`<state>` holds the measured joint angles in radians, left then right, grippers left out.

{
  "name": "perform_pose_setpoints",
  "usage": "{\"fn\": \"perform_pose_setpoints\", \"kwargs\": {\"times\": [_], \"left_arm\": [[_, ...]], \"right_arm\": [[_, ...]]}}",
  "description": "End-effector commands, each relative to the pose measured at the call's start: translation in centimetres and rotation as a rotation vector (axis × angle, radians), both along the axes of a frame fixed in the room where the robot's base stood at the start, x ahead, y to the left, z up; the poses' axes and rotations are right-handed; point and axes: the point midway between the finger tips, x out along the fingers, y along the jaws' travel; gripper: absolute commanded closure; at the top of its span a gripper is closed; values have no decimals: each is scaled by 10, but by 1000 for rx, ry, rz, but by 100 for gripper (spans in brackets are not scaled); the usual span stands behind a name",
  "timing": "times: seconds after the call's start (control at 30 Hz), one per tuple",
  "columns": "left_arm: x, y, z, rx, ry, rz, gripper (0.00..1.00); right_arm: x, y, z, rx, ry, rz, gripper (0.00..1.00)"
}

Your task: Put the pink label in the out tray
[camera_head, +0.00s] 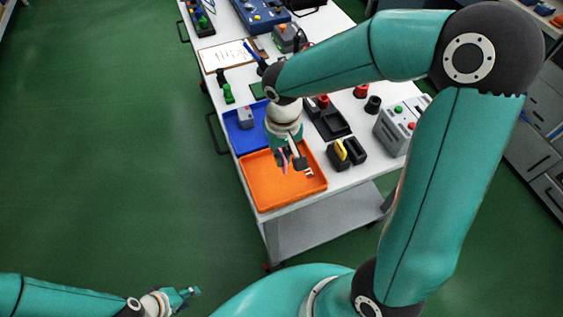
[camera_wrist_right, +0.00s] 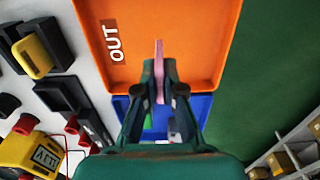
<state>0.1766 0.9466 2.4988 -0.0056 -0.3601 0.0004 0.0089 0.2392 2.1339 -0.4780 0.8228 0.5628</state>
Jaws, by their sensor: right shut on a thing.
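The pink label (camera_wrist_right: 159,68) stands on edge between the fingertips of my right gripper (camera_wrist_right: 158,92), which is shut on it. In the head view my right gripper (camera_head: 291,165) is over the orange out tray (camera_head: 262,192), and a bit of the pink label (camera_head: 284,160) shows there. The tray also fills the top of the right wrist view (camera_wrist_right: 200,45), with its "OUT" marking beside the label. I cannot tell the exact height of the label above the tray floor. My left gripper (camera_head: 190,293) is low at the left, away from the table; its fingers are too small to read.
A blue tray (camera_head: 236,134) adjoins the orange tray's far side, with a grey item in it. Black holders, one with a yellow item (camera_head: 353,149), and a grey box with buttons (camera_head: 396,128) stand to the right. Green floor lies left of the table.

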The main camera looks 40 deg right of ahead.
Motion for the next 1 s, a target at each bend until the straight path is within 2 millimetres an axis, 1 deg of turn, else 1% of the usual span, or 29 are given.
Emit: {"fn": "perform_pose_setpoints", "kwargs": {"times": [0.03,0.1,0.2,0.47,0.6,0.63,0.77,1.0], "left_arm": [[0,0,0,0,0,0,60],[0,0,-1,0,0,0,60],[0,0,-1,0,0,0,60],[0,0,-1,0,0,0,60],[0,0,-5,0,0,0,60],[0,0,-4,0,0,0,60],[0,0,-3,0,0,0,60],[0,0,-3,0,0,0,60]], "right_arm": [[-1,0,-9,1,5,0,100],[-1,0,-20,-1,5,1,100],[-1,0,-30,1,4,-1,100],[0,0,-32,0,0,0,100],[0,0,-36,0,1,0,100],[0,0,-35,0,1,0,89],[0,0,-34,0,1,0,68],[0,0,-34,0,1,-1,68]]}}
